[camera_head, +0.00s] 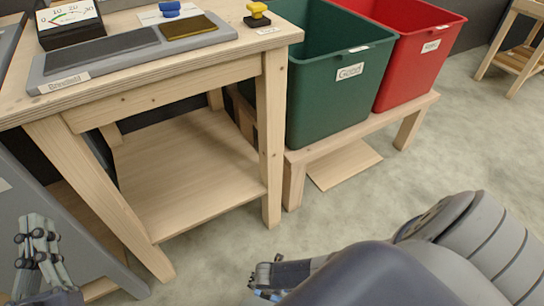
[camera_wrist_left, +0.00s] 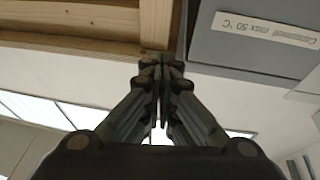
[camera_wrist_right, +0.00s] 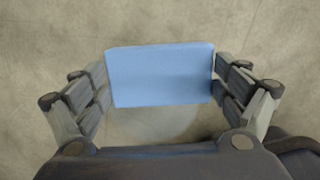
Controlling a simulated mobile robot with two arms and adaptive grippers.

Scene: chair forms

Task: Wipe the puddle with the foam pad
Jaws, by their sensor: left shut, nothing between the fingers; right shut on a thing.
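The light blue foam pad (camera_wrist_right: 160,76) is held between the fingers of my right gripper (camera_wrist_right: 160,82) in the right wrist view, with the grey floor behind it. In the head view, my right gripper (camera_head: 264,278) is low at the bottom centre, with a sliver of blue (camera_head: 266,295) beside it, mostly hidden by my arm. A faint, smoother patch (camera_wrist_right: 150,125) shows on the floor just below the pad in the right wrist view; I cannot tell for certain that it is the puddle. My left gripper (camera_head: 40,245) is shut and empty at the lower left, also seen in the left wrist view (camera_wrist_left: 161,70).
A wooden table (camera_head: 190,75) with a lower shelf (camera_head: 185,165) stands at the left. A green bin (camera_head: 330,100) and a red bin (camera_head: 415,65) stand on a low wooden bench (camera_head: 350,135). A grey cabinet (camera_head: 50,225) is near my left gripper.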

